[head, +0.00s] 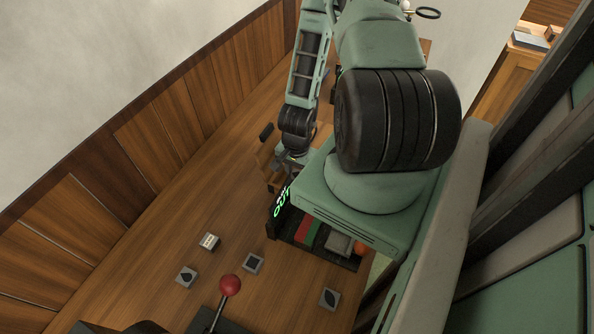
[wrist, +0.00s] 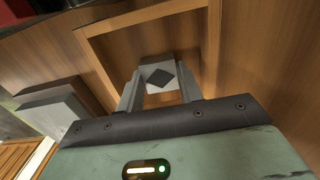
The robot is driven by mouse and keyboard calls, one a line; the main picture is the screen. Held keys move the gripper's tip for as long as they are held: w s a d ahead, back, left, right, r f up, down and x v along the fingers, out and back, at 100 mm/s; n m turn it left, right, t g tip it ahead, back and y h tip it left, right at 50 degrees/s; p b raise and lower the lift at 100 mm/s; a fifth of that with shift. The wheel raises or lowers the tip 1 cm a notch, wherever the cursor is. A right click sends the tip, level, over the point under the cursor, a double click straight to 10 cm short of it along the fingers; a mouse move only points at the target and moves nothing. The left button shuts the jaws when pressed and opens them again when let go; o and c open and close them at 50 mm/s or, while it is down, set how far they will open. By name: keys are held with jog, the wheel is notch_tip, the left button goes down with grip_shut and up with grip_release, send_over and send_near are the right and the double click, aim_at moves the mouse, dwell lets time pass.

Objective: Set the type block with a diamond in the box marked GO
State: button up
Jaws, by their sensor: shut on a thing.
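The type block with a dark diamond (wrist: 159,76) is between the two fingers of my gripper (wrist: 160,92) in the wrist view. My gripper is shut on it, with the diamond face showing. A wooden box or frame (wrist: 140,18) lies around and beyond the block in that view; no GO mark is readable on it, and I cannot tell whether the block touches its floor. In the head view my gripper (head: 291,160) is small beside a wooden box edge (head: 266,154), and the held block is hidden there.
Several other type blocks lie on the wooden floor or bench, among them one with a leaf-like mark (head: 187,276) and one with a dark square (head: 254,263). A red-knobbed lever (head: 230,285) stands at the front. A green-lit display (head: 281,203) is near my arm.

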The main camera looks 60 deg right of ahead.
jog(key=shift+f, duration=0.2)
jog(key=o, duration=1.1)
jog(key=shift+r, duration=0.15)
notch_tip(320, 180, up, 12)
dwell(0.7)
